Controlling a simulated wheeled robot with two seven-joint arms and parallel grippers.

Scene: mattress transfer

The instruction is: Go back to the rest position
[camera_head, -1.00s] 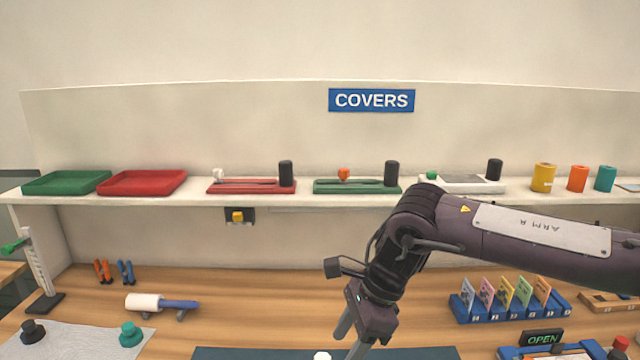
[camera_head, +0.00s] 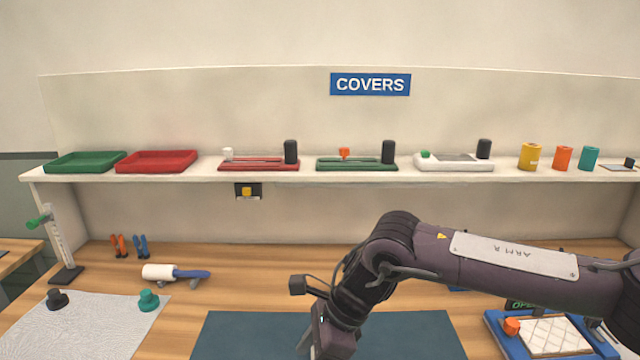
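My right arm comes in from the right, across the right half of the bench. Its gripper body shows at the bottom edge of the head view, over the dark blue mat (camera_head: 420,335). The fingers are cut off or hidden there, so I cannot tell whether they are open or shut, or whether they hold anything. My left gripper is not in view.
A shelf (camera_head: 200,178) holds green and red trays (camera_head: 85,161), sealers and coloured rolls. On the bench are a lint roller (camera_head: 175,273), a grey mat (camera_head: 85,325) with two knobs, and a blue frame (camera_head: 500,335). My arm hides the card rack. Bare wood lies left of centre.

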